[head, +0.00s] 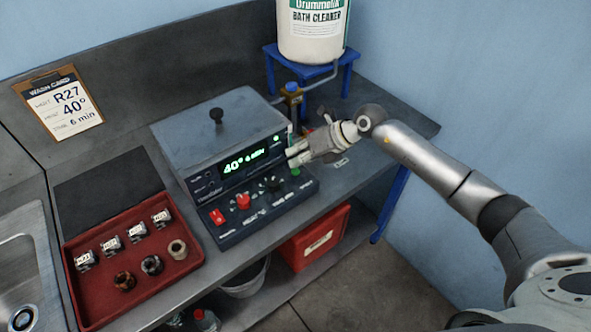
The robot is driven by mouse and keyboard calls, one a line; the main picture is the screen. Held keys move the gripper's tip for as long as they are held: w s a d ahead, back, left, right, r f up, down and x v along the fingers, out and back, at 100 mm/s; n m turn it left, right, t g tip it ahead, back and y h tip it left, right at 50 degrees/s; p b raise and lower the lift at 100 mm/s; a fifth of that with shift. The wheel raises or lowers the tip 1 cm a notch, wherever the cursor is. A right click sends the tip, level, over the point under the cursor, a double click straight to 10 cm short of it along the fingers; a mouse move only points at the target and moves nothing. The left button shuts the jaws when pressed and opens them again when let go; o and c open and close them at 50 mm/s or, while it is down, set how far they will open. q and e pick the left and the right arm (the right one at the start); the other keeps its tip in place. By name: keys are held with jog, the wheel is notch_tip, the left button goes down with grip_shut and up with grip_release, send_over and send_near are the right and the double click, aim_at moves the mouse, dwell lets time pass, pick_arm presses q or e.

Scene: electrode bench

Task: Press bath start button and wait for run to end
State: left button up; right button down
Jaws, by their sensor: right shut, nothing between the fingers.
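The bath (222,128) is a grey box with a closed lid and a black knob on top. Its lit green display (244,162) reads 40° and what looks like 6 min. The sloping front panel (262,203) carries a red switch, a red knob and a black knob. A small green button (295,172) shows at the panel's right end. My right gripper (291,157) is shut and empty, its fingertips at the bath's right front edge, just above the green button. I cannot tell whether they touch anything. My left gripper is out of view.
A red tray (105,296) with labelled blocks and round parts lies at left, near a sink (22,262). A wash card (58,103) leans behind, reading R27, 40°, 6 min. A cleaner drum (312,38) stands on a blue stand. A red bin (313,237) is below.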

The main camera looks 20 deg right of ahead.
jog(key=shift+f, duration=0.1)
dwell(0.5)
jog(key=shift+f+b, duration=0.3)
jog(key=shift+f+b, duration=0.35)
jog(key=shift+f, duration=0.15)
dwell(0.6)
jog(key=shift+r, duration=0.1)
jog(key=shift+r+p, duration=0.65)
jog(key=shift+r, duration=0.15)
jog(key=shift+r+p, duration=1.85)
jog(key=shift+r, duration=0.7)
